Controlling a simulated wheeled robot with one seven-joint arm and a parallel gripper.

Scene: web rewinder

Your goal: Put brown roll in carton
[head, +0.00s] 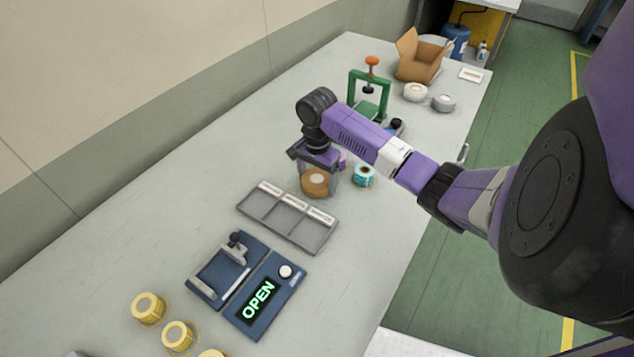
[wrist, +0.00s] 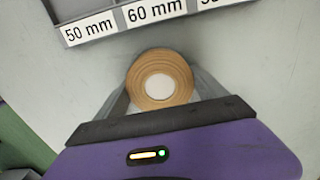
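The brown roll (head: 315,182) has a pale core and sits between the fingers of my gripper (head: 318,180), just beyond the grey sorting tray. In the wrist view the brown roll (wrist: 159,80) shows its round end face, with a grey finger close against each side and no clear gap. My gripper (wrist: 160,90) looks shut on it. I cannot tell whether the roll touches the table. The open cardboard carton (head: 420,60) stands at the far end of the table, flaps up. Its inside is mostly hidden.
A teal roll (head: 364,175) stands right of my gripper, with a purple item (head: 342,160) partly hidden behind it. The green press (head: 370,95) and two pale rolls (head: 415,92) stand before the carton. The labelled tray (head: 287,220), blue OPEN device (head: 262,295) and yellow rolls (head: 148,308) are nearer.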

